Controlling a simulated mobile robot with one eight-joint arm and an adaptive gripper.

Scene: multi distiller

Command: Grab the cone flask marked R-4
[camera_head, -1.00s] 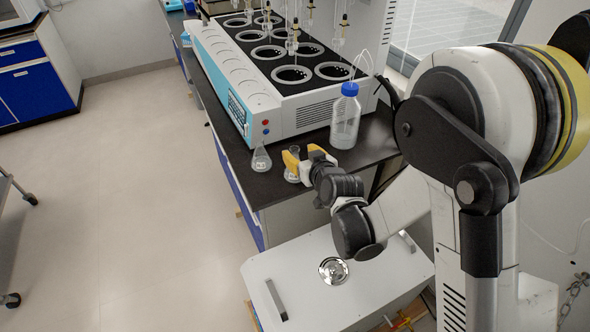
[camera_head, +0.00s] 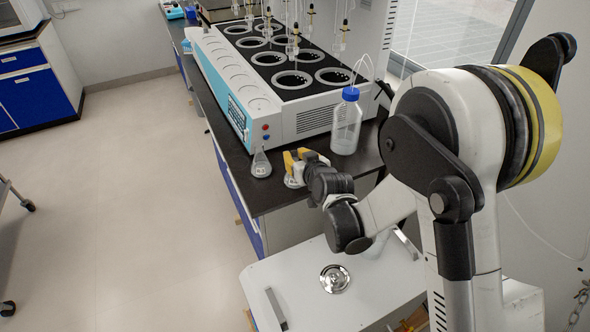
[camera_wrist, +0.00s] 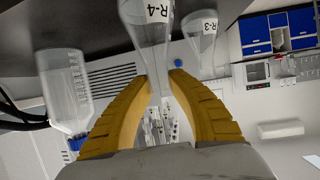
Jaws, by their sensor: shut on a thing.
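The cone flask marked R-4 (camera_wrist: 150,25) is clear glass and appears upside down in the wrist view, its black label readable. My gripper (camera_wrist: 159,82) has its two yellow fingers shut on the flask's narrow neck, one on each side. In the head view my gripper (camera_head: 296,157) is at the front of the black bench, and the flask's base (camera_head: 292,182) shows just below the fingers. The rest of this flask is hidden by the gripper there. I cannot tell whether its base still touches the bench.
A second cone flask marked R-3 (camera_wrist: 203,33) stands close by, left of my gripper in the head view (camera_head: 261,165). A blue-capped bottle (camera_head: 346,122) stands behind to the right. The white distiller (camera_head: 285,85) fills the bench behind. A white cabinet (camera_head: 300,270) is in front.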

